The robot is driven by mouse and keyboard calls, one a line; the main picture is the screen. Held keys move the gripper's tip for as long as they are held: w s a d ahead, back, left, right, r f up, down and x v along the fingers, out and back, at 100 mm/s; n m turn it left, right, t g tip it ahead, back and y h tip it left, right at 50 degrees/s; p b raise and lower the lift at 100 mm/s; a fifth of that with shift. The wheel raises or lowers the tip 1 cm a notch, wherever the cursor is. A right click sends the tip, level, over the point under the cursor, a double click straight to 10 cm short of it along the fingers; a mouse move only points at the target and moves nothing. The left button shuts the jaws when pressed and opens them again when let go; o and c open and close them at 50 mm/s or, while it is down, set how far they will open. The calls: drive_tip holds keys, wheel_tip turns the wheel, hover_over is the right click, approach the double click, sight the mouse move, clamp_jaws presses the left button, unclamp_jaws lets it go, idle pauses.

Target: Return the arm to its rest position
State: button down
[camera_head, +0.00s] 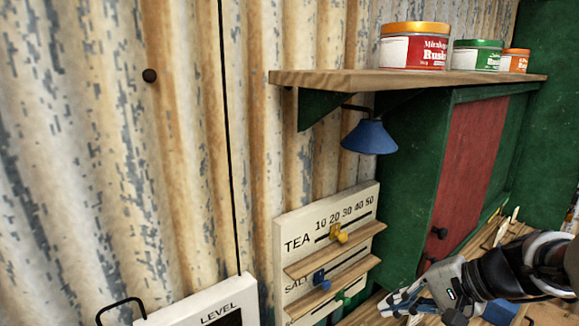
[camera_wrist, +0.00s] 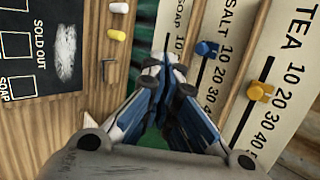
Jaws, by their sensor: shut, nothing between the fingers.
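My gripper (camera_wrist: 161,85) is shut and empty, its fingertips together in the wrist view. In the head view my gripper (camera_head: 388,308) is at the lower right, in front of the red and green cabinet (camera_head: 473,160) and to the right of the slider board. My arm reaches in from the right edge. The slider board (camera_head: 290,222) has a yellow knob (camera_head: 338,233) on the TEA row and a blue knob (camera_head: 320,280) on the row below. In the wrist view the yellow knob (camera_wrist: 259,91) and blue knob (camera_wrist: 206,48) are right of the fingers, apart from them.
A wooden shelf (camera_head: 400,79) holds a red tin (camera_head: 414,47), a green tin (camera_head: 477,56) and an orange tin (camera_head: 515,62). A blue lamp (camera_head: 369,137) hangs below it. A LEVEL panel (camera_head: 185,308) stands lower left. A SOLD OUT board (camera_wrist: 40,48) lies left of the fingers.

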drive_tip(key=s+a+n+h, duration=0.3)
drive_tip(key=s+a+n, duration=0.1)
drive_tip(key=s, duration=0.6)
drive_tip(key=s+a+n+g+h, duration=0.1)
drive_tip(key=s+a+n+h, duration=0.3)
drive_tip(key=s, duration=0.6)
drive_tip(key=shift+f+n, duration=0.4)
drive_tip(key=shift+n, duration=0.8)
drive_tip(key=c, duration=2.4)
unclamp_jaws()
drive_tip(key=shift+s, duration=0.1)
